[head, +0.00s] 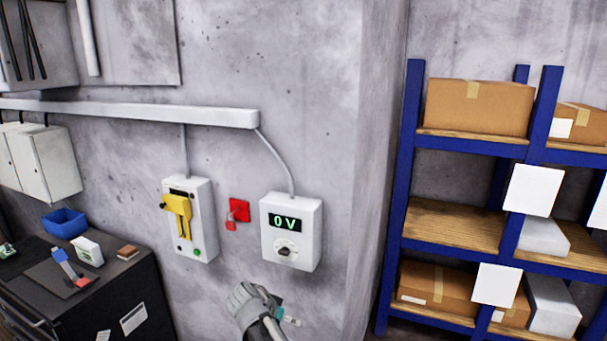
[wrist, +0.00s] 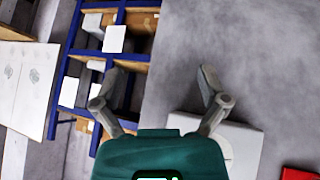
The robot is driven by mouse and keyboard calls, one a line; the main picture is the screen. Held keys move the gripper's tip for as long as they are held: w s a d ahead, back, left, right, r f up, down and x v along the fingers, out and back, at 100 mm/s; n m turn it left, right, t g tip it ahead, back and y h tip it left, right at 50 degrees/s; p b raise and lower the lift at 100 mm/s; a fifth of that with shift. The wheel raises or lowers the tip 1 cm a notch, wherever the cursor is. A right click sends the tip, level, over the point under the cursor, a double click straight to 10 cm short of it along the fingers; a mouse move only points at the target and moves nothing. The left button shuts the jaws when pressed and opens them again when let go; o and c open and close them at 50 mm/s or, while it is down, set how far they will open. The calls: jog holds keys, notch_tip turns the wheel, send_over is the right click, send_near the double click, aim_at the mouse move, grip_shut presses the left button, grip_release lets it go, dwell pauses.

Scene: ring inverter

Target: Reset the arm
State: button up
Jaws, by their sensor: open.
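My gripper (wrist: 162,82) is open in the wrist view. Its two grey fingers are spread apart with nothing between them. In the head view, part of my arm (head: 250,308) shows at the bottom centre, below the white meter box (head: 306,252); the fingers are not clear there. The meter box is on the wall, reads "0 V" in green and has a dark knob (head: 284,251). A white box (wrist: 250,148), likely the same one, is partly hidden behind the right finger in the wrist view.
A switch box (head: 200,247) with a yellow handle (head: 178,215) and a red plate with a padlock (head: 239,210) are on the wall. A blue shelf rack (head: 400,200) with cartons stands right. A dark cabinet (head: 110,290) with tools and a blue bin (head: 65,222) stands left.

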jog(key=s+d+f+n+g+y, duration=0.2)
jog(key=s+d, duration=0.3)
jog(key=d, duration=0.6)
jog(key=s+d+f+n+g+y, duration=0.2)
jog(key=s+d, duration=0.4)
jog(key=d, duration=0.5)
jog(key=shift+s+f+n+g+y, duration=0.15)
jog(key=shift+s+n+g+y, duration=0.15)
jog(key=shift+n+g+y, duration=0.5)
dwell(0.8)
